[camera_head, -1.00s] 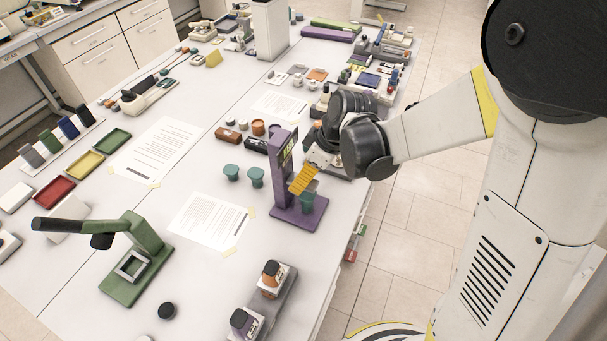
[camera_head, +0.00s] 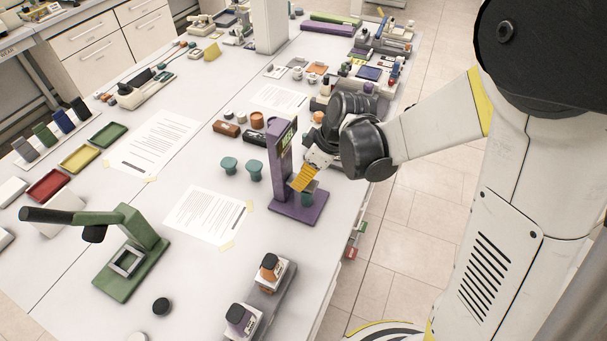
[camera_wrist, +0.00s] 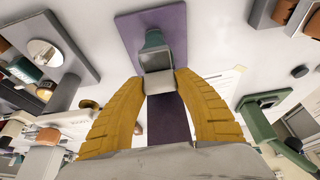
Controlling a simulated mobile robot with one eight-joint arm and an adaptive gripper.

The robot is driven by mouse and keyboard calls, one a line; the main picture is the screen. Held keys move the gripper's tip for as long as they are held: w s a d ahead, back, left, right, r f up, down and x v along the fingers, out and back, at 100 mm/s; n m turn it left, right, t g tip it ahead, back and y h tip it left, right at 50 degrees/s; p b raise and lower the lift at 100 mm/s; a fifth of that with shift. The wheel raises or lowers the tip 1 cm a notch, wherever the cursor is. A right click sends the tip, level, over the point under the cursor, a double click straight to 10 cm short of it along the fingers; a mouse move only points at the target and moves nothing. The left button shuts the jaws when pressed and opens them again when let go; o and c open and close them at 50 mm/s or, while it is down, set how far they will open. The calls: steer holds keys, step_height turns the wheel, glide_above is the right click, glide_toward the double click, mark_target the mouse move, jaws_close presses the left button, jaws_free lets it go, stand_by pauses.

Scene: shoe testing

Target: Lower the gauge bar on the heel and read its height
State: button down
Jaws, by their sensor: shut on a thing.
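The purple height gauge stands on the table, with an upright column (camera_head: 281,160) and a flat base (camera_head: 297,209). A green heel (camera_head: 307,199) stands on the base; it also shows in the wrist view (camera_wrist: 153,40). The grey gauge bar (camera_wrist: 160,80) lies between my yellow fingertips, over the heel. My gripper (camera_head: 304,178) is shut on the bar, beside the column. I cannot tell whether the bar touches the heel. The column's display (camera_head: 287,138) is too small to read.
Two more green heels (camera_head: 242,168) stand left of the gauge. A printed sheet (camera_head: 208,215) lies nearer left. A green press-like stand (camera_head: 132,258) is at the front left. A grey tray with two capped bottles (camera_head: 266,285) stands at the front.

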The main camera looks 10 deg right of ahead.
steer(key=c, duration=0.9)
jaws_free()
steer(key=shift+o, duration=0.2)
steer(key=shift+r, duration=0.1)
steer(key=v, duration=1.1)
steer(key=shift+r, duration=0.4)
steer(key=shift+s+d, duration=0.1)
steer(key=s+d+f+m+t+h+b, duration=0.1)
steer(key=s+d+m+t+h+b, duration=0.1)
steer(key=s+m, duration=0.3)
steer(key=s+d+f+m+t+h+b, duration=0.1)
steer(key=s+d+f+m+t+b, duration=0.1)
steer(key=s+d+m+b, duration=0.2)
steer(key=s+m+b, duration=0.1)
steer(key=s+m, duration=0.1)
steer(key=s, duration=0.1)
steer(key=shift+s+d+f+t+h, duration=0.2)
steer(key=shift+d+t+h, duration=0.1)
steer(key=shift+h, duration=0.1)
